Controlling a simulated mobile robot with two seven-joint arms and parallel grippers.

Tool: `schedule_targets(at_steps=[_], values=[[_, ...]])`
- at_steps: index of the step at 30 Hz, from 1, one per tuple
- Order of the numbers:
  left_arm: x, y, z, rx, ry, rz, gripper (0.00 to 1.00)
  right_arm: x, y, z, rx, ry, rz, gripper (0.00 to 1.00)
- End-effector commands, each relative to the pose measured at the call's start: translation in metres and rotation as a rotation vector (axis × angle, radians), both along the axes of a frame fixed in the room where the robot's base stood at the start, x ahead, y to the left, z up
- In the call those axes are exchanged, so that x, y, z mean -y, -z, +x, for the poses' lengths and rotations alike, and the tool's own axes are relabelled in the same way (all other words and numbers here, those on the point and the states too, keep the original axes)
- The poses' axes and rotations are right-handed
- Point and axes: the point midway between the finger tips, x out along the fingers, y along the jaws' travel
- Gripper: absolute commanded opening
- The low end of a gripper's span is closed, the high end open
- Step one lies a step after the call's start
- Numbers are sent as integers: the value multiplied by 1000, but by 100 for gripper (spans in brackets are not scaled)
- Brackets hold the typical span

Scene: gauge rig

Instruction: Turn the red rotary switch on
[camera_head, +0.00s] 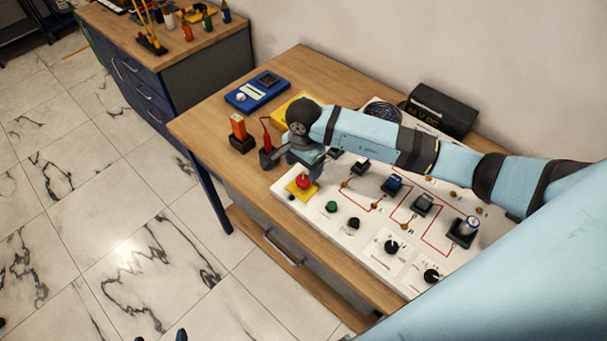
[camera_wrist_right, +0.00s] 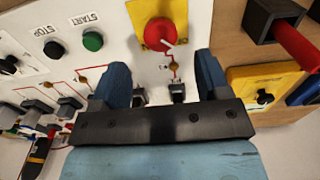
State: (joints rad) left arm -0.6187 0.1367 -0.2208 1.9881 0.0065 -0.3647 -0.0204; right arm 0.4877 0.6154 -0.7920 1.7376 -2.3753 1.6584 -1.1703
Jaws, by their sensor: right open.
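The red rotary switch (camera_head: 303,181) is a round red knob on a yellow square plate at the near left end of the white panel (camera_head: 375,240). In the right wrist view the red knob (camera_wrist_right: 158,31) shows whole, with a pale pointer mark toward its lower right. My right gripper (camera_head: 303,164) is over that end of the panel, close to the knob. In the right wrist view its two blue fingers (camera_wrist_right: 162,72) are spread wide with nothing between them. The knob lies beyond the fingertips, roughly centred across the gap. My left gripper is not in view.
Green (camera_head: 331,207) and black (camera_head: 354,223) buttons, black dials (camera_head: 391,247) and small components share the panel. A red probe (camera_head: 266,136), an orange block (camera_head: 238,126) and a blue meter (camera_head: 257,92) are on the table to the left. A black box (camera_head: 442,109) stands behind.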

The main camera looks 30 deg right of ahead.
Motion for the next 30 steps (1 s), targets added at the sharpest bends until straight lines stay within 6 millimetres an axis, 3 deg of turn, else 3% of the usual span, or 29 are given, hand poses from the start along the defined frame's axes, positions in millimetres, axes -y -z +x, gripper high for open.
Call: schedule_targets(at_steps=[3, 9, 21, 28, 30], values=[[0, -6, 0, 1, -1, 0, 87, -1, 23, -1, -5, 2, 2, 69], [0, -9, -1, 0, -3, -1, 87, -1, 49, 0, -2, 1, 2, 69], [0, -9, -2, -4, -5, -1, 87, -1, 57, 0, 1, 0, 1, 69], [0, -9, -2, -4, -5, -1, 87, -1, 57, 0, 1, 0, 1, 20], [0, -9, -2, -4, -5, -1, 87, -1, 57, 0, 1, 0, 1, 20]])
